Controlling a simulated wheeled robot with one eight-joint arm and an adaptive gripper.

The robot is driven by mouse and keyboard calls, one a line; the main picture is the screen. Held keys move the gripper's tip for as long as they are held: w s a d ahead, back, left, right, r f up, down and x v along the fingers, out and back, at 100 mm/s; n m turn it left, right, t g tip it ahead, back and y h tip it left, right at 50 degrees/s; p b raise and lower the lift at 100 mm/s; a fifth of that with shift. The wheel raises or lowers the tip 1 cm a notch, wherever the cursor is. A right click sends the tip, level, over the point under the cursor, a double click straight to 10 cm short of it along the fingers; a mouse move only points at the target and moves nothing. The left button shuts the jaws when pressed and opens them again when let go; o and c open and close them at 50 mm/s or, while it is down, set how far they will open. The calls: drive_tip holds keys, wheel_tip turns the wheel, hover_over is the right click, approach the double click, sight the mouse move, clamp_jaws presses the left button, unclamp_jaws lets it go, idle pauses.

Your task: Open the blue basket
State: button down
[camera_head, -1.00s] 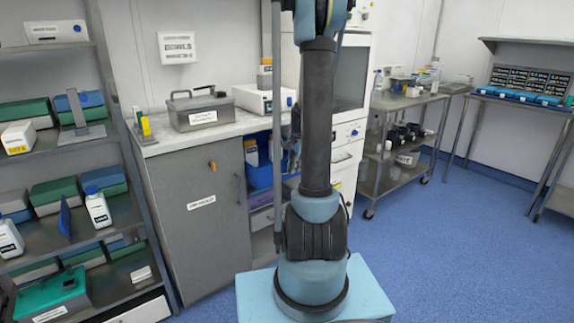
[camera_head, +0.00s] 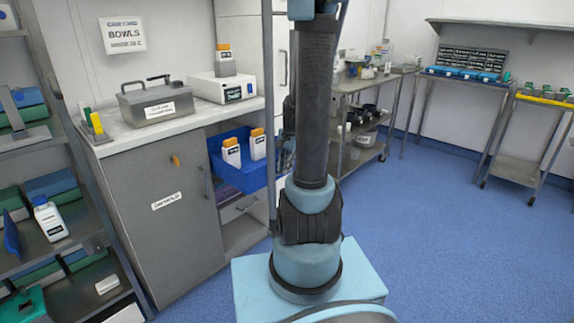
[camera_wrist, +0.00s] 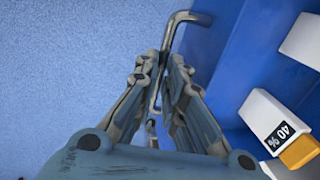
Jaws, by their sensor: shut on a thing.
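The blue basket (camera_head: 236,176) sticks out of the opening beside the grey cabinet door, with white bottles with orange caps standing in it. In the wrist view, its blue wall (camera_wrist: 212,55) is on the right and a bent metal handle (camera_wrist: 174,30) runs along its front. My gripper (camera_wrist: 160,75) is shut on the handle, with the bar between its fingers. In the head view the gripper is mostly hidden behind my arm, at the basket's right side.
A grey metal box (camera_head: 155,102) and a white device (camera_head: 222,88) stand on the counter. A shelf with bottles and boxes (camera_head: 50,220) is at left. A steel cart (camera_head: 372,85) stands behind my arm. The blue floor (camera_head: 440,230) at right is clear.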

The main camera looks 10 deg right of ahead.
drive_tip(key=shift+s+d, duration=0.1)
drive_tip(key=shift+d, duration=0.1)
drive_tip(key=c, duration=1.7)
unclamp_jaws()
drive_tip(key=shift+r, duration=0.1)
drive_tip(key=shift+s+d+r, duration=0.2)
drive_tip(key=shift+s+r, duration=0.1)
drive_tip(key=shift+r, duration=1.6)
drive_tip(key=shift+s+d+r, duration=0.15)
drive_tip(key=shift+s+r, duration=0.2)
drive_tip(key=shift+r, duration=1.55)
drive_tip(key=shift+s+d+r, duration=0.2)
drive_tip(key=shift+s+r, duration=0.1)
drive_tip(key=shift+r, duration=1.6)
drive_tip(key=s+a+f+n, duration=0.2)
drive_tip(key=s+n, duration=0.2)
drive_tip(key=s, duration=0.3)
drive_tip(key=s+a+f+n, duration=0.1)
drive_tip(key=s+f+n, duration=0.2)
drive_tip(key=s, duration=0.4)
drive_tip(key=s+a+f+n+h, duration=0.1)
drive_tip(key=s+a+f+n, duration=0.1)
drive_tip(key=s, duration=0.5)
drive_tip(key=shift+s+a+f+n, duration=0.1)
drive_tip(key=shift+a+f+n, duration=0.15)
drive_tip(key=shift+n, duration=0.4)
drive_tip(key=shift+a+f+n, duration=0.1)
drive_tip(key=shift+f+n, duration=0.15)
drive_tip(key=shift+n, duration=0.4)
